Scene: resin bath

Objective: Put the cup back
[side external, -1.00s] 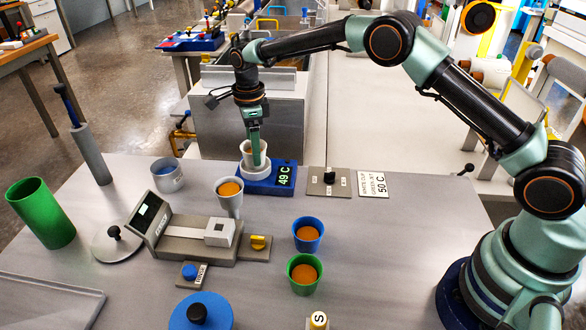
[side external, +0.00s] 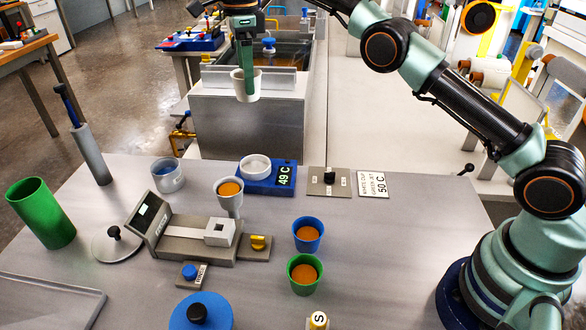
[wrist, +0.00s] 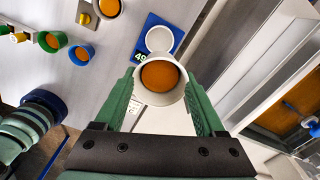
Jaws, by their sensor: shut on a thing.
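The white cup (side external: 246,89) hangs in my gripper (side external: 248,74), high above the table and in front of the metal bath. In the wrist view the white cup (wrist: 157,99) sits between both green fingers and holds orange-brown liquid. The blue warmer (side external: 271,184) stands on the table below, its display reading 49 C. Its round white seat (side external: 255,168) is empty, and it also shows in the wrist view (wrist: 159,39), just beyond the cup.
A pale cup (side external: 229,206) of orange liquid stands near the grey scale (side external: 190,240). A blue cup (side external: 307,244) and a green cup (side external: 292,279) stand front right. A grey-blue cup (side external: 168,184) is left of the warmer. A 50 C sign (side external: 373,184) lies right.

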